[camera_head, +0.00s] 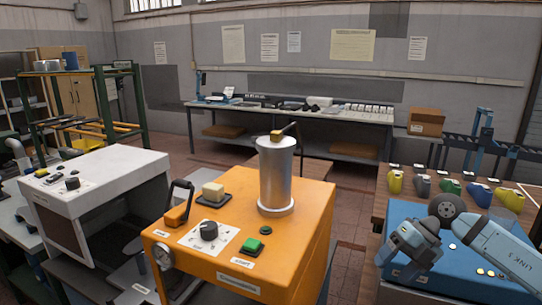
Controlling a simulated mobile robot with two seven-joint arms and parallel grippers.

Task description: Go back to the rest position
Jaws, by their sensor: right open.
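My right gripper (402,258) is at the lower right, over the blue surface (400,208) on the right-hand table. It is open, and I see nothing held in it. My right arm comes in from the right edge and partly covers this blue surface. Shoe lasts stand in a row behind it: a yellow one (395,182), a dark blue one (422,186), a green one (449,188) and a blue one (480,194). The gripper is in front of them and apart from them. My left gripper is not in view.
An orange machine (300,235) with a metal cylinder (276,175), knob and green button stands in the middle. A white machine (100,185) is at left. A workbench (290,112) lines the back wall, with a cardboard box (426,122) to its right. Brick floor shows between.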

